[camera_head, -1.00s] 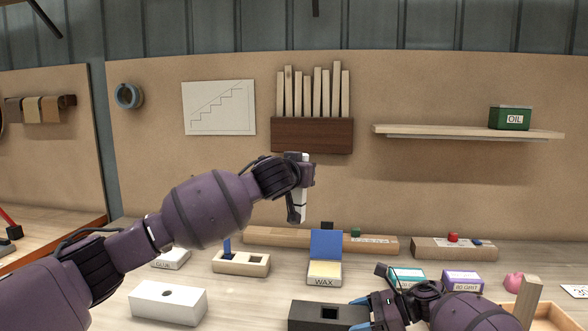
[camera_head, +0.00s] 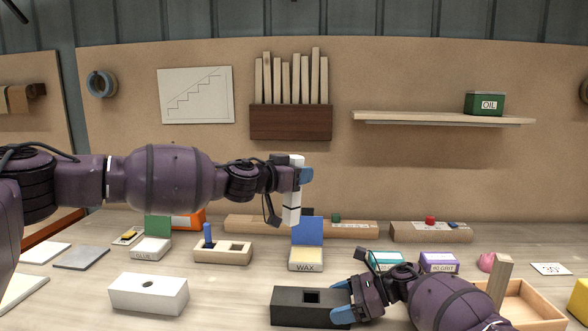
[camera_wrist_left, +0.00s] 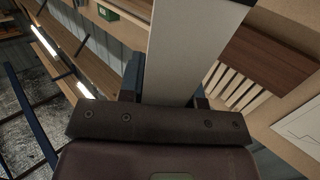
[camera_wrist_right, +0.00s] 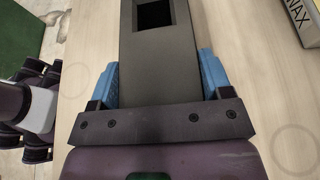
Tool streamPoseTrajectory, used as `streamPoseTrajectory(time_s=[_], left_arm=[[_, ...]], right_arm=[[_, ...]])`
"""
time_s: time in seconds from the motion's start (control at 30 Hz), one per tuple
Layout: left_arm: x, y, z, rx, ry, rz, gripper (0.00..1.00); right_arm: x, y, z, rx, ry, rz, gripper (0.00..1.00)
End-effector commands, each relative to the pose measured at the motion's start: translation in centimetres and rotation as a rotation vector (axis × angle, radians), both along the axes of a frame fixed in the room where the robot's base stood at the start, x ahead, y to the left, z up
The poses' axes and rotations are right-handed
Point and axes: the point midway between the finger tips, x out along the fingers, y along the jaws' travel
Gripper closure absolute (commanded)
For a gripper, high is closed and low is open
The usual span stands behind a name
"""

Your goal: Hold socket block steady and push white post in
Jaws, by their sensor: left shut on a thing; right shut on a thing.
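The dark socket block (camera_head: 291,312) lies on the bench with a square hole (camera_head: 312,297) in its top, toward its middle. My right gripper (camera_head: 345,302) is shut on its right end; in the right wrist view the blue fingers of the gripper (camera_wrist_right: 158,80) sit on both sides of the block (camera_wrist_right: 160,55). My left gripper (camera_head: 300,178) is shut on the white post (camera_head: 292,208), which hangs nearly upright above the bench, above and behind the block. The left wrist view shows the post (camera_wrist_left: 185,50) between its fingers. The post's lower end is clear of the hole.
A white block with a round hole (camera_head: 148,294) lies left of the socket block. Behind stand a wax box (camera_head: 306,262), a wooden block with a blue peg (camera_head: 222,254) and a glue box (camera_head: 150,250). A wooden tray (camera_head: 535,303) is at the right.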

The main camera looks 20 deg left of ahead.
Motion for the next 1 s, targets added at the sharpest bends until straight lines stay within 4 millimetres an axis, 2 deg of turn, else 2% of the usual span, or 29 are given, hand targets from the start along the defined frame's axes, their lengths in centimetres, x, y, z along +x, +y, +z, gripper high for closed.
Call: streamPoseTrajectory(time_s=[0.67, 0.87, 1.0], left_arm=[[-2.8, -3.7, -2.8, -0.017, -0.010, -0.325, 0.92], [-4.5, -5.5, -3.8, -0.029, -0.018, -0.469, 0.92], [-6.3, -6.7, -4.5, -0.039, -0.029, -0.606, 0.92]], right_arm=[[0.0, 0.0, 0.0, 0.000, 0.000, 0.000, 0.62], [0.0, 0.0, 0.0, 0.000, 0.000, 0.000, 0.62], [0.0, 0.0, 0.0, 0.000, 0.000, 0.000, 0.62]])
